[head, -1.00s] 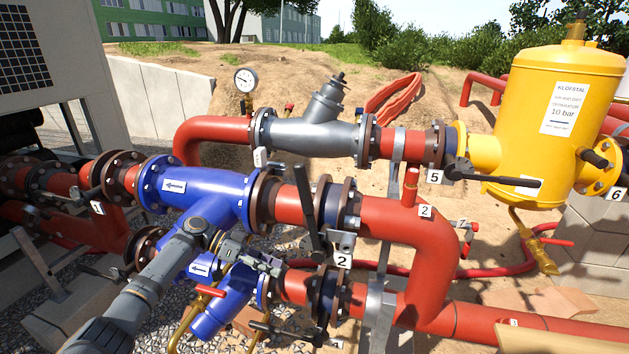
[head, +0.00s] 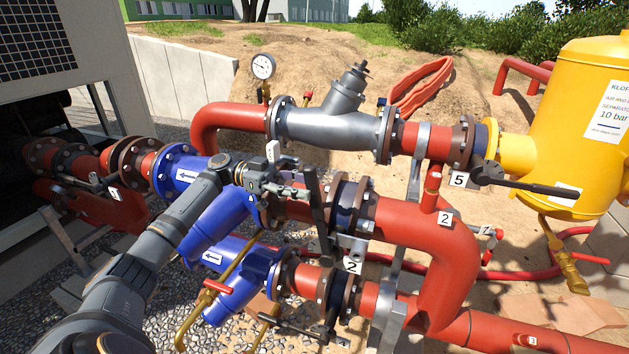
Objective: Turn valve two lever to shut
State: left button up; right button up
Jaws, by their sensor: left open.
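The valve two lever (head: 315,205) is a long black handle standing nearly upright, across the red pipe run, at the middle of the head view. The valve body (head: 346,205) sits between flanges to its right, with a white tag marked 2 (head: 352,266) below. My left gripper (head: 297,186) is open, just left of the lever's upper part and in front of the pipe. I cannot tell whether it touches the lever, but its jaws hold nothing. My left arm hides part of the blue fitting. My right gripper is not in view.
A lower black lever (head: 292,328) is on the pipe below. A grey strainer (head: 325,125) and the valve five lever (head: 525,182) are above and to the right. A blue fitting (head: 182,174) and a brass pipe with a red handle (head: 217,287) flank my left arm.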

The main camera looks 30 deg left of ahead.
pick_arm(q)
jog(key=shift+x, duration=1.35)
grip_shut()
